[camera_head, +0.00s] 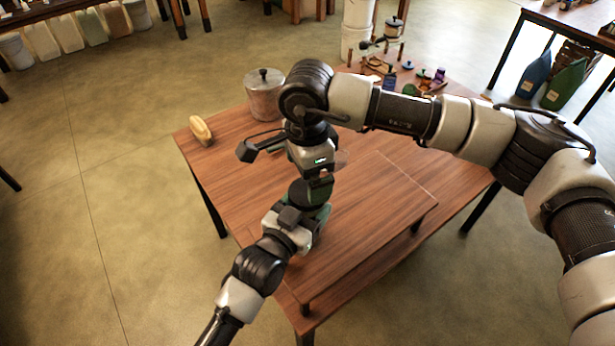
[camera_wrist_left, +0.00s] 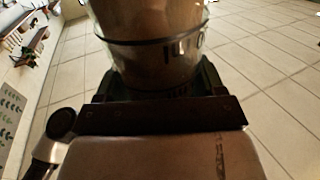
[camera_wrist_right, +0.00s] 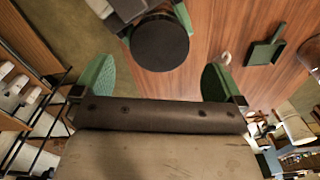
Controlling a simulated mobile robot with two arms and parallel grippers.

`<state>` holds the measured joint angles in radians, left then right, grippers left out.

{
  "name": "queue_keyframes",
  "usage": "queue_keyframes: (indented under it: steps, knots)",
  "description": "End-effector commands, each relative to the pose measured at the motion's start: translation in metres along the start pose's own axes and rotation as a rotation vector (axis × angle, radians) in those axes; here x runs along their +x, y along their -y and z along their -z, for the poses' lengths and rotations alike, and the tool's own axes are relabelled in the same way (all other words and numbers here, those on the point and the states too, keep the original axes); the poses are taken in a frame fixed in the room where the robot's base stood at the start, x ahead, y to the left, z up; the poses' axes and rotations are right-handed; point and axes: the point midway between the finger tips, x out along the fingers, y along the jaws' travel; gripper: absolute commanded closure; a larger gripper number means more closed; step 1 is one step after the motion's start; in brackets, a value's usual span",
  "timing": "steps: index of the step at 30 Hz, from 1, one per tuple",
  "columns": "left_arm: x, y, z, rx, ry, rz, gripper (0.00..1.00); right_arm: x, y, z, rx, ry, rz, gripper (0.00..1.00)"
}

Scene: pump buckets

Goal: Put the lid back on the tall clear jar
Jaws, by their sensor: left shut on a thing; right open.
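The tall clear jar (camera_wrist_left: 150,62) is gripped by my left gripper (camera_wrist_left: 158,82) in the left wrist view. Its top end is outside that view. A round black lid (camera_wrist_right: 160,42) shows face-on in the right wrist view, beside a green finger of my left gripper. It also shows as a dark disc in the head view (camera_head: 309,194), above my left gripper (camera_head: 314,218). It appears to sit on the jar, but the seam is hidden. My right gripper (camera_wrist_right: 158,78) is open, with its green fingers apart and the lid just beyond them.
The wooden table has a raised board (camera_head: 375,220) under my arms. A lidded metal canister (camera_head: 265,95) and a tan block (camera_head: 200,130) stand at the back left. Small tools and coloured pieces (camera_head: 400,80) crowd the far end. A green scoop-like piece (camera_wrist_right: 265,48) lies on the table.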

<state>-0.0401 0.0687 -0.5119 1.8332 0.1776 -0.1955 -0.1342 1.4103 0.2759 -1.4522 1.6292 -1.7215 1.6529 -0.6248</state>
Motion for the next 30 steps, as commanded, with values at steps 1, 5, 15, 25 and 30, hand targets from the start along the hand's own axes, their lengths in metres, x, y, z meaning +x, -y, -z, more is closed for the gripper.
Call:
queue_keyframes:
  steps: [1,5,15,25,30]
  knots:
    - [0.000,0.000,0.001,0.000,-0.001,0.000,0.97,0.000,0.000,0.000,0.000,0.000,-0.001,0.00]
    - [0.000,0.000,0.001,0.000,-0.001,0.000,0.97,0.000,0.000,0.000,-0.001,0.000,-0.001,0.02]
    - [0.000,0.000,0.001,0.000,-0.001,0.000,0.97,-0.020,0.001,0.000,-0.354,-0.001,0.001,0.02]
    - [0.000,0.000,0.001,0.000,-0.001,0.000,0.97,-0.034,0.000,0.000,-0.630,0.000,-0.001,0.02]
    - [0.000,0.000,0.001,0.000,-0.001,0.000,0.97,-0.035,0.000,0.000,-0.632,0.000,-0.001,0.02]
